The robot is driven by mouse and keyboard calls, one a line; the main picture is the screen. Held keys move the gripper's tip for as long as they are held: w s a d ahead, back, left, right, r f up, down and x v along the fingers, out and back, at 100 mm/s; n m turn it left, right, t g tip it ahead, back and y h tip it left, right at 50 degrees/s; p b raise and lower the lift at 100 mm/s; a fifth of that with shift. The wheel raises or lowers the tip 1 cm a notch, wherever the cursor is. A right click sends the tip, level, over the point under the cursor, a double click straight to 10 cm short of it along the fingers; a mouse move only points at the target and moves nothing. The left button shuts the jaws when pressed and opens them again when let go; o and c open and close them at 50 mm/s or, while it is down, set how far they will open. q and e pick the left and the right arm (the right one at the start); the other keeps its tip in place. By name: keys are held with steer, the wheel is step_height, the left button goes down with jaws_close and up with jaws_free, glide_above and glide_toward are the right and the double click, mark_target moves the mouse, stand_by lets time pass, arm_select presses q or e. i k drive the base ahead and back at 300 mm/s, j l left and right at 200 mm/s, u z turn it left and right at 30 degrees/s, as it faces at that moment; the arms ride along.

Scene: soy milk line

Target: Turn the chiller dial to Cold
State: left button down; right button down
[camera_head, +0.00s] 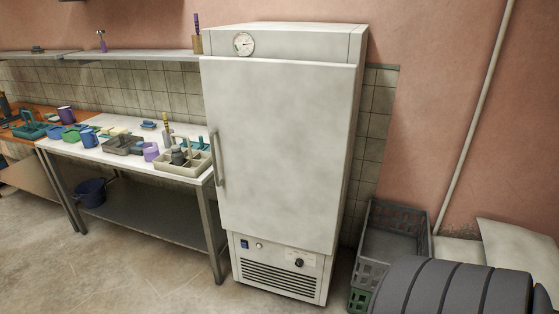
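The chiller (280,140) is a tall off-white cabinet in the middle of the head view, with its door shut. A small black dial (298,262) sits on the lower front panel, right of centre, above the vent slots. It has a pale label around it, but the marks and the dial's setting are too small to read. A blue switch (244,244) and a small round knob (260,246) are to its left. A round gauge (244,44) is on the top panel. Neither of my grippers is in view.
A white-topped metal table (180,179) with trays, mugs and bottles stands left of the chiller. A dark blue pot (91,193) is on its lower shelf. A grey crate (366,285) stands right of the chiller. The floor in front of the table is clear.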

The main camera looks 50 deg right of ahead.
mark_target(299, 263)
steer(key=i+u, duration=0.2)
steer(key=i, duration=1.45)
